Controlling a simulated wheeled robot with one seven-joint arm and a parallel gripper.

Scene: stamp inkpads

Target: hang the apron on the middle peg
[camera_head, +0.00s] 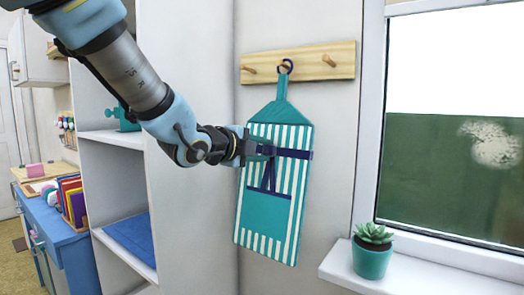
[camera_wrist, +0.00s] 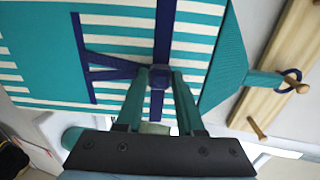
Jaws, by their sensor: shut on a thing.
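The apron (camera_head: 270,215) is teal and white striped with navy ties and a teal neck strap. It hangs upright against the wall below the wooden peg board (camera_head: 345,60). The navy loop (camera_head: 290,64) at its top appears to be around the middle peg (camera_head: 283,69); the loop also shows in the wrist view (camera_wrist: 291,74) at the peg there. My gripper (camera_head: 268,150) is in front of the apron's upper body. In the wrist view its teal fingers (camera_wrist: 158,80) are shut on the navy knot of the apron's tie.
The left peg (camera_head: 249,69) and right peg (camera_head: 328,60) are bare. A white shelf unit (camera_head: 118,139) stands to the left, close to my arm. A potted succulent (camera_head: 372,262) stands on the windowsill at right.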

